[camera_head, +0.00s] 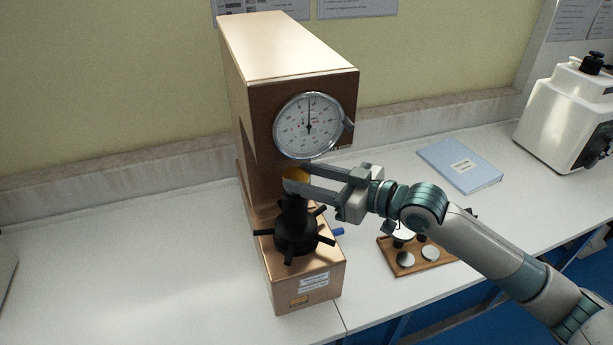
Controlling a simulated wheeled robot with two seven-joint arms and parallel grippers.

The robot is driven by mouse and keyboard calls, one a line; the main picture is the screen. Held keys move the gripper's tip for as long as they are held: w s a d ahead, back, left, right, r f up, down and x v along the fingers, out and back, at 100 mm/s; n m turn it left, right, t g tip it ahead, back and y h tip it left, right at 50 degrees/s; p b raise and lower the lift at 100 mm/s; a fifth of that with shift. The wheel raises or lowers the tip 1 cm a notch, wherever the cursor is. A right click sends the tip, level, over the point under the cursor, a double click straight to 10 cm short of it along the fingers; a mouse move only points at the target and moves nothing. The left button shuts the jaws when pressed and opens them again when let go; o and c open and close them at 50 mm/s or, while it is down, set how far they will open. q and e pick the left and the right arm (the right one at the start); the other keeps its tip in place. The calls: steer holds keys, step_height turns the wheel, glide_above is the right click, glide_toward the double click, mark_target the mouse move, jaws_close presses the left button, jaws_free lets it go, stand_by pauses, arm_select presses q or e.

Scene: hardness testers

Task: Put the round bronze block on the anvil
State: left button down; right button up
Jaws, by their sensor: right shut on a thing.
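The hardness tester is a tall copper-brown machine (290,45) with a round white dial (309,125) on its front. Its dark anvil (294,203) stands on a black screw with a spoked handwheel (295,236) below the dial. My right gripper (297,178) reaches in from the right, its fingers just over the anvil. It is shut on the round bronze block (295,174), which shows as a small golden patch between the fingers. The fingers hide much of the block, and I cannot tell whether it touches the anvil. My left gripper is not in view.
A wooden tray (437,262) with several round metal blocks lies right of the tester, partly under my right arm. A blue folder (460,165) lies behind it. A white machine (568,115) stands at the far right. The white bench (130,265) is clear on the left.

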steer(key=shift+f, duration=0.15)
stand_by(0.5)
steer(key=o, duration=1.4)
steer(key=shift+c, duration=1.2)
steer(key=shift+d, duration=0.1)
steer(key=f+v, duration=0.1)
steer(key=v, duration=0.6)
steer(key=shift+r, duration=0.15)
